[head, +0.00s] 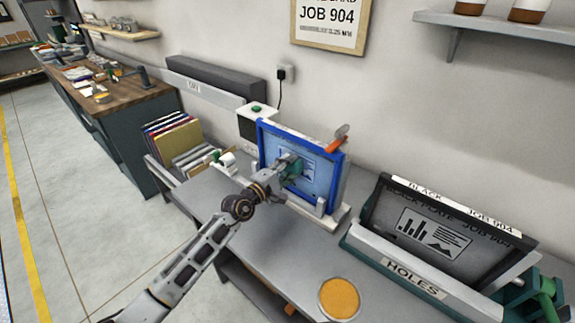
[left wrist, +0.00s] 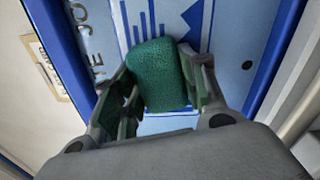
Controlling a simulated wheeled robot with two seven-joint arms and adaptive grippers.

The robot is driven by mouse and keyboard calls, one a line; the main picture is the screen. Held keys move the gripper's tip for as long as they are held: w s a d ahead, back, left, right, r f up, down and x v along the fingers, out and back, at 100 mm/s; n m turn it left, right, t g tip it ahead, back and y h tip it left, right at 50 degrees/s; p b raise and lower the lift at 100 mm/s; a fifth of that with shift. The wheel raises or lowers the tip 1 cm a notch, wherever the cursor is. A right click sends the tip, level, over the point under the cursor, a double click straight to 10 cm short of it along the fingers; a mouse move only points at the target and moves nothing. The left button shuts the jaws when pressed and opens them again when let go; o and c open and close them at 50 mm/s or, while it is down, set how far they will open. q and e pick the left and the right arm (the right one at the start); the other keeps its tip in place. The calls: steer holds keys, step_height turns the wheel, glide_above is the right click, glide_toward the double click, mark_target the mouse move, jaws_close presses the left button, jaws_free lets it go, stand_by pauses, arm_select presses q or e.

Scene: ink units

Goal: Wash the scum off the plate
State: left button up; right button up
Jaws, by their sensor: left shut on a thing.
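The light-blue plate (head: 324,178) stands upright in a blue frame (head: 265,148) on a white stand at the back of the bench. Dark printed bars and lettering show on the plate in the left wrist view (left wrist: 232,48). My left gripper (head: 289,168) is in front of the plate, shut on a green sponge (left wrist: 160,75). The sponge is at the plate's face; I cannot tell whether it presses on it. The gripper hides part of the plate. I cannot make out scum on the visible part. My right gripper is not in view.
A dark plate (head: 398,236) marked "BLACK PLATE JOB 904" stands in a tray (head: 365,242) labelled "HOLES" at right. An orange-topped round container (head: 339,298) sits near the front edge. Colourful folders (head: 172,138) stand at left. An orange-handled tool (head: 336,143) rests on the frame's top.

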mark_target(297, 173)
arm_select(q)
steer(key=shift+s+d+r+p, duration=0.1)
steer(key=shift+s+d+p, duration=0.45)
steer(key=shift+p, duration=0.25)
steer(key=shift+s+d+p, duration=0.5)
steer(key=shift+d+p, duration=0.15)
steer(key=shift+p, duration=0.05)
steer(key=shift+s+d, duration=0.1)
steer(key=shift+s+d+p, duration=0.65)
steer(key=shift+p, duration=0.2)
steer(key=shift+s+d+p, duration=0.4)
steer(key=shift+s+d, duration=0.2)
steer(key=shift+s, duration=0.05)
